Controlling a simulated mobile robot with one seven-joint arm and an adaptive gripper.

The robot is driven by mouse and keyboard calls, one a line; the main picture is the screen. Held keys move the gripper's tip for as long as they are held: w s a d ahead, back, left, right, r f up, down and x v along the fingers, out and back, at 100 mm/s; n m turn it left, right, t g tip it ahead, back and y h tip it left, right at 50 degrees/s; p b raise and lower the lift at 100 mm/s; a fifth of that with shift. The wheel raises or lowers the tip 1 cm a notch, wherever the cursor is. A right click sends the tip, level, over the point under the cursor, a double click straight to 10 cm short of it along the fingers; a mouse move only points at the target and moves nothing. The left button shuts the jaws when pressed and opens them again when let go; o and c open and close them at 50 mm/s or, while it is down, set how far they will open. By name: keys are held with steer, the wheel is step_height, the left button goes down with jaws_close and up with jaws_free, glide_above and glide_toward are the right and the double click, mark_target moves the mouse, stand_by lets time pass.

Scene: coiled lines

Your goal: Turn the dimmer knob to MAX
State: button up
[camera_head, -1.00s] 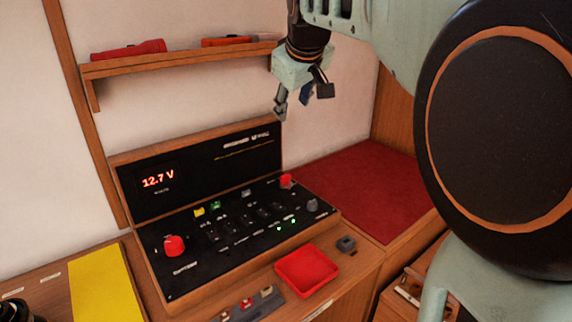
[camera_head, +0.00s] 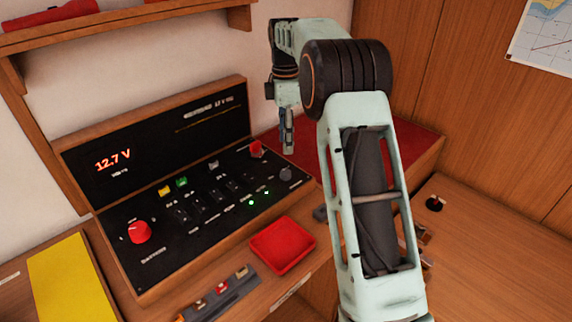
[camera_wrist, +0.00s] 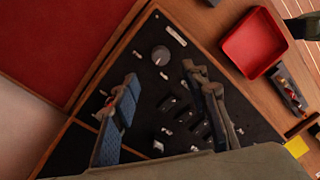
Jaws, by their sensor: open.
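The grey dimmer knob (camera_head: 286,174) sits at the right end of the black panel (camera_head: 150,215). It also shows in the wrist view (camera_wrist: 160,55), round, beyond the fingertips and roughly between them. Its pointer and the panel lettering are too small to read. My gripper (camera_head: 288,150) points down above the panel's right end, just above the knob in the picture, apart from it. In the wrist view my gripper (camera_wrist: 162,78) is open and empty, its two fingers spread to either side.
A red knob (camera_head: 256,148) stands behind the dimmer, close to my gripper. Another red knob (camera_head: 139,232) is at the panel's left. Small switches and lit green lamps fill the middle. A red tray (camera_head: 283,246) lies in front. A shelf (camera_head: 120,19) hangs above.

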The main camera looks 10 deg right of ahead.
mark_target(286, 171)
steer(key=f, duration=1)
steer(key=shift+s, duration=0.35)
steer(key=shift+c, duration=0.6)
jaws_close()
